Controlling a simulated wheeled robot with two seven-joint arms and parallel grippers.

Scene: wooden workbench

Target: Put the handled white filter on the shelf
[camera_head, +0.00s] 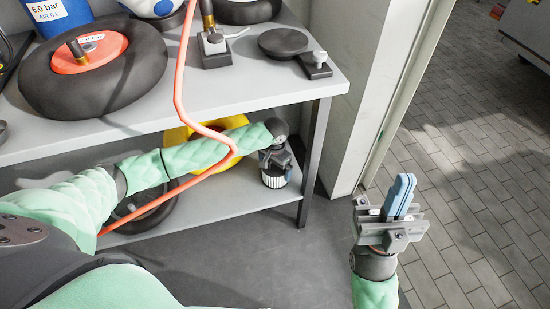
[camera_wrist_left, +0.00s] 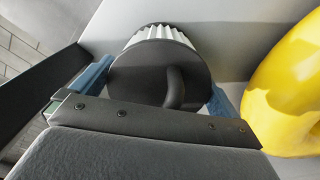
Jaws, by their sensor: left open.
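The handled white filter (camera_wrist_left: 160,35) has white pleats and a dark end cap with a dark handle (camera_wrist_left: 175,87). In the head view the filter (camera_head: 274,180) is at the right end of the lower shelf (camera_head: 240,190), partly hidden by my left gripper (camera_head: 274,163). In the left wrist view the open blue fingers of my left gripper (camera_wrist_left: 157,92) are on either side of the filter, with the cap and handle facing the gripper. I cannot tell whether the fingers touch it. My right gripper (camera_head: 399,196) is away from the bench, over the floor, its blue fingers together and empty.
A yellow rounded object (camera_wrist_left: 290,90) lies right beside the filter in the wrist view. A dark table leg (camera_head: 313,160) stands to the right of the shelf. An orange hose (camera_head: 180,80) hangs across my left arm. The worktop (camera_head: 230,95) above holds a tyre (camera_head: 90,80) and fittings.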

